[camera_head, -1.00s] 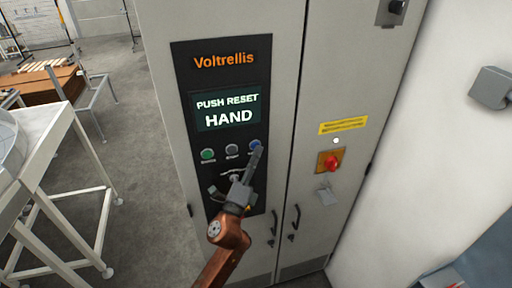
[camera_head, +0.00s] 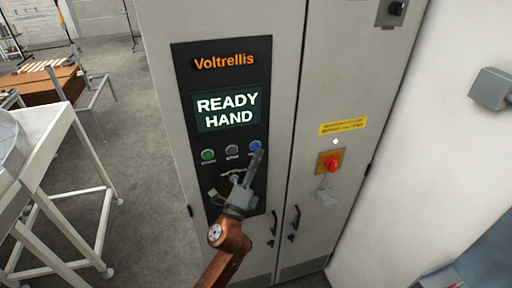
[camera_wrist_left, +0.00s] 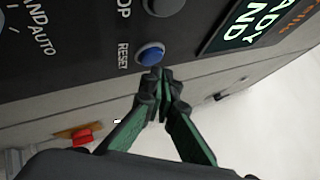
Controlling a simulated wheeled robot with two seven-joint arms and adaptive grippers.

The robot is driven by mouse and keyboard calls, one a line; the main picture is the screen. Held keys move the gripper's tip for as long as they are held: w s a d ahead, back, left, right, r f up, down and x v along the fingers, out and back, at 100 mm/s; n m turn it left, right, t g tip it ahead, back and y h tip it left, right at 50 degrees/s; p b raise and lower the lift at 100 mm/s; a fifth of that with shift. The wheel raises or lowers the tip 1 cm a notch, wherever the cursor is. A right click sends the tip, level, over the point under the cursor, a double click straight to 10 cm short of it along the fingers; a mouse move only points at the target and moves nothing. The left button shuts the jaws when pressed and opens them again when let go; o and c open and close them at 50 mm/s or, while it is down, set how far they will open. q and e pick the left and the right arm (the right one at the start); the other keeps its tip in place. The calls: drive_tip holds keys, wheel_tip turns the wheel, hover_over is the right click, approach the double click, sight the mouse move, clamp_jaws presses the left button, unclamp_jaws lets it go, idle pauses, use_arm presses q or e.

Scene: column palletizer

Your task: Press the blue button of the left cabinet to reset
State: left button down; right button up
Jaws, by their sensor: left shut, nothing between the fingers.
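The left cabinet (camera_head: 172,92) has a black panel with an orange "Voltrellis" label. Its screen (camera_head: 228,110) reads "READY HAND". Below the screen sit a green button (camera_head: 208,155), a grey button (camera_head: 232,150) and the blue button (camera_head: 256,146). In the left wrist view the fingertips (camera_wrist_left: 160,75) are close beside the button; contact cannot be told. My right gripper is not in view.
A red knob on a yellow plate (camera_head: 331,163) is on the right door under a yellow label (camera_head: 343,127). Black door handles (camera_head: 294,222) are lower down. A white-framed table (camera_head: 50,135) stands at the left, with open grey floor between it and the cabinet.

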use_arm(q)
drive_tip(key=shift+s+d, duration=0.1)
drive_tip(key=shift+s, duration=0.1)
drive_tip(key=s, duration=0.1)
drive_tip(key=s+d, duration=0.1)
drive_tip(key=s, duration=0.1)
drive_tip(key=s+p, duration=0.1)
drive_tip(key=shift+s+d, duration=0.3)
drive_tip(key=shift+s, duration=0.05)
idle(0.7)
